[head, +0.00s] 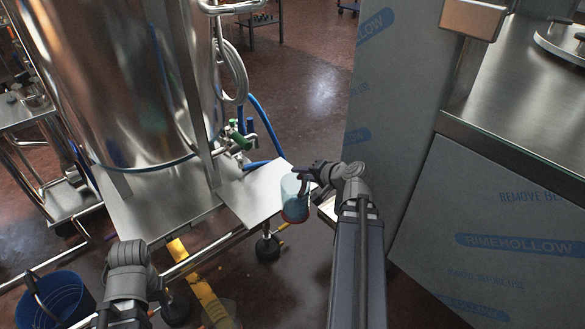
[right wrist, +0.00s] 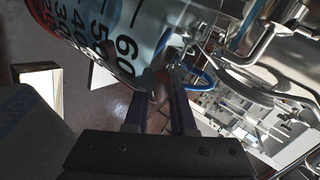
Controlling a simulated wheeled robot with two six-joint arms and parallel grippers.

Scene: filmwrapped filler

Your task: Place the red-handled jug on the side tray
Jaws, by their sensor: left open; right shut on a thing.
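The jug (head: 294,200) is pale blue and see-through, with red at its bottom and dark volume marks in the right wrist view (right wrist: 95,35). My right gripper (head: 308,176) is shut on it from the right and holds it roughly upright. The handle is mostly hidden by the gripper. The side tray (head: 250,192) is a flat bare metal plate below the big steel tank. The jug is at the tray's right edge in the head view; I cannot tell whether they touch. My left gripper (head: 128,258) is empty at lower left, away from the jug.
The steel tank (head: 115,70) with green-handled valves (head: 240,135) and blue hose (head: 265,125) stands behind the tray. A film-wrapped cabinet (head: 500,240) stands close on the right.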

